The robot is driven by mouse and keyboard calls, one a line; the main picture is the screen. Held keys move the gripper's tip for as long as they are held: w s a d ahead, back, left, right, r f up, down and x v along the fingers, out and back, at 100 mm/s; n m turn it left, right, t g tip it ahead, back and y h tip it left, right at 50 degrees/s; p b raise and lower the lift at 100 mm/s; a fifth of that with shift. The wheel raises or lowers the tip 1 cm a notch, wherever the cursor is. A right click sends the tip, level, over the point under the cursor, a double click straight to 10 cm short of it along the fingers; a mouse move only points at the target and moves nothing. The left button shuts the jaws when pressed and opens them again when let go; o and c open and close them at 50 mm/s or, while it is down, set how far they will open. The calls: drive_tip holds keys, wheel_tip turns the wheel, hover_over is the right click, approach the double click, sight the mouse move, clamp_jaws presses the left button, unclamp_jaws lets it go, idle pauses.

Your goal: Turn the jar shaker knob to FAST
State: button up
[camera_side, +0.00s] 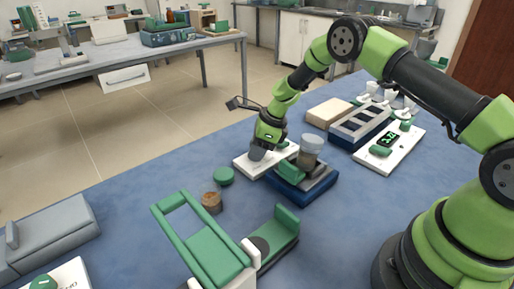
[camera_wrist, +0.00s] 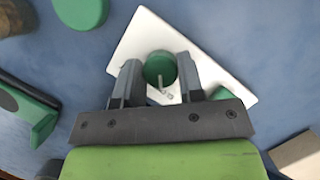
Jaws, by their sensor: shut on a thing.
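The white control panel (camera_side: 284,150) lies on the blue bench beside the jar shaker (camera_side: 313,190), a dark blue base with green clamp parts and a clear jar (camera_side: 312,145) with brown contents. My gripper (camera_side: 257,154) points down over this panel and hides the knob in the side view. In the wrist view the round green knob (camera_wrist: 160,66) sits on the white panel (camera_wrist: 150,32), between the two fingers of my gripper (camera_wrist: 157,78), which is shut on it. A pale pointer mark shows at the knob's lower edge. The setting labels cannot be read.
A green lid (camera_side: 223,176) and a small brown jar (camera_side: 211,202) stand left of the shaker. A green-framed device (camera_side: 205,245) stands in front. Another white panel with a display (camera_side: 404,148) and a dark rack (camera_side: 361,127) are at right.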

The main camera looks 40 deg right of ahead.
drive_tip(key=shift+m, duration=0.3)
drive_tip(key=m+h, duration=0.1)
drive_tip(key=m, duration=0.1)
drive_tip(key=shift+s+m+t, duration=0.1)
drive_tip(key=shift+m+t, duration=0.2)
drive_tip(key=shift+m+t+h, duration=0.3)
drive_tip(key=shift+m+h, duration=0.5)
drive_tip(key=shift+m, duration=1.2)
drive_tip(key=o, duration=0.9)
drive_tip(key=v, duration=1)
